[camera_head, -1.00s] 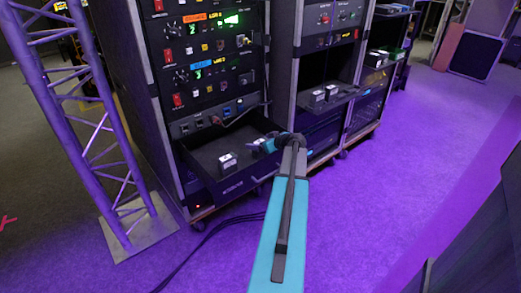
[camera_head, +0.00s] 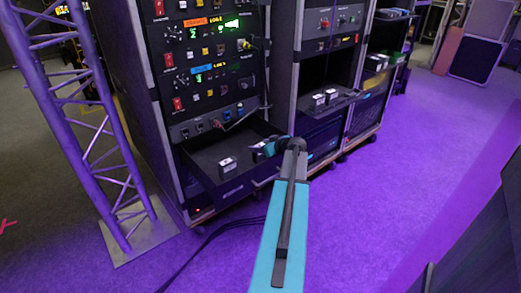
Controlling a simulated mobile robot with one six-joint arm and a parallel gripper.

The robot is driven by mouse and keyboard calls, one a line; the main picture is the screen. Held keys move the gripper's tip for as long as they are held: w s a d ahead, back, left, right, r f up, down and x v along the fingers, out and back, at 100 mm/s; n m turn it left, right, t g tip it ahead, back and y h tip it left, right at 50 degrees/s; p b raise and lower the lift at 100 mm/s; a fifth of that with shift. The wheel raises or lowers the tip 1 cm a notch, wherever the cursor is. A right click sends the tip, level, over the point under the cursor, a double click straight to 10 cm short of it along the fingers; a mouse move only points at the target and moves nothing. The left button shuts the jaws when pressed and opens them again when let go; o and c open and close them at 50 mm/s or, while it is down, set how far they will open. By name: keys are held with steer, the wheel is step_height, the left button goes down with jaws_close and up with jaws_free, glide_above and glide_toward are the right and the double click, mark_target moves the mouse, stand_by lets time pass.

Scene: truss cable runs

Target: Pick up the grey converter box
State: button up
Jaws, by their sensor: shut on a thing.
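An open black drawer (camera_head: 232,187) sticks out from the left rack. My gripper (camera_head: 262,150) is over the right part of this drawer, at the end of my teal arm. It is shut on a small grey box (camera_head: 256,156), which is mostly hidden by the fingers. I cannot tell whether this box touches the drawer floor. A second small box with a pale top (camera_head: 227,165) stands in the drawer to the left of my gripper, apart from it.
Two similar boxes (camera_head: 325,97) stand on a shelf in the middle rack. A lattice truss (camera_head: 85,130) stands at the left on a flat base plate. Dark cables (camera_head: 215,232) lie on the floor before the drawer. The purple floor at right is open.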

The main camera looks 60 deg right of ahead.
steer(key=shift+r+p, duration=0.35)
steer(key=shift+r, duration=4.65)
steer(key=shift+w+a, duration=0.1)
